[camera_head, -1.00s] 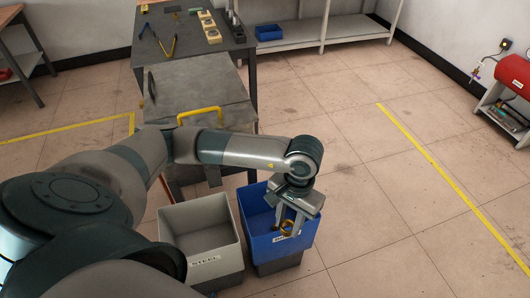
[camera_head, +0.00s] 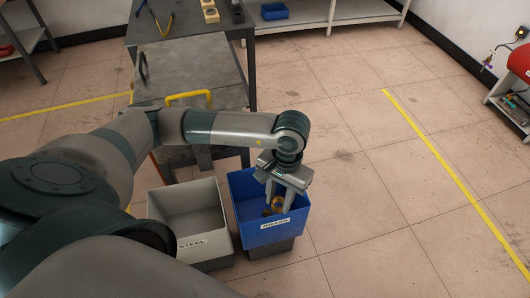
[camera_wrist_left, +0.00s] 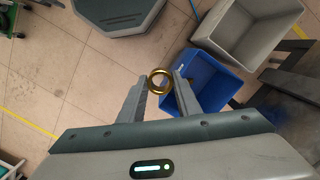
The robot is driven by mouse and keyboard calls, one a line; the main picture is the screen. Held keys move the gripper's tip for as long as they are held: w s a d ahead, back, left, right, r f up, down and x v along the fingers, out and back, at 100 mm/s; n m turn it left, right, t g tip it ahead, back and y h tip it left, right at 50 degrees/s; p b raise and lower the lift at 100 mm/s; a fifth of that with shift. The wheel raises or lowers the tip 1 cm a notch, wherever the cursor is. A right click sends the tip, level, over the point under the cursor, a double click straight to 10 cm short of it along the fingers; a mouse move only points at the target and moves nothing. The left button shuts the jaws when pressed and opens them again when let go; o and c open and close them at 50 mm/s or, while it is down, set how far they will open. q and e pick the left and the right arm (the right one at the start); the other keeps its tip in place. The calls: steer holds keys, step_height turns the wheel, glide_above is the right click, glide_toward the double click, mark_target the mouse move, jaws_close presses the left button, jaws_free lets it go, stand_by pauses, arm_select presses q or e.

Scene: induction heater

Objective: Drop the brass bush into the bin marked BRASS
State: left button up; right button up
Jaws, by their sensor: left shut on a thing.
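My left gripper (camera_head: 275,201) points down over the blue bin (camera_head: 258,236), whose front label reads BRASS. It is shut on the brass bush (camera_head: 278,204), a small gold ring between the fingertips. In the left wrist view the bush (camera_wrist_left: 160,82) sits between the two fingers (camera_wrist_left: 158,88), with the blue bin (camera_wrist_left: 205,75) behind and to its right. In the head view the bush appears within the bin's opening, behind the front wall; its exact height against the rim is hard to tell. My right gripper is not in view.
A grey bin (camera_head: 207,246) marked STEEL stands just left of the blue one. A grey workbench (camera_head: 190,68) with a yellow handle (camera_head: 188,96) is behind the bins. The floor to the right is clear up to a yellow line (camera_head: 440,160).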

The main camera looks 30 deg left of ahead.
arm_select(q)
steer(key=shift+w+a+f+n+b, duration=0.15)
steer(key=shift+w+f+n+b, duration=0.15)
steer(key=shift+f+n+b, duration=0.2)
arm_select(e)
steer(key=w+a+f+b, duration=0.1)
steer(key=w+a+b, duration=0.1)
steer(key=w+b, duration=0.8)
arm_select(q)
steer(key=w+a+f+n+t+b, duration=0.1)
steer(key=w+a+f+n, duration=0.4)
steer(key=n, duration=0.6)
steer(key=w+a+f+n+t+b, duration=0.1)
steer(key=w+a+f+n+b, duration=0.2)
steer(key=w+a+f+n, duration=0.2)
steer(key=w+a+f+n+b, duration=0.2)
steer(key=w+a+f+n, duration=0.3)
steer(key=n, duration=1.2)
steer(key=shift+w+a+f+t+b, duration=0.3)
steer(key=shift+w+f, duration=0.35)
steer(key=shift+f, duration=1.75)
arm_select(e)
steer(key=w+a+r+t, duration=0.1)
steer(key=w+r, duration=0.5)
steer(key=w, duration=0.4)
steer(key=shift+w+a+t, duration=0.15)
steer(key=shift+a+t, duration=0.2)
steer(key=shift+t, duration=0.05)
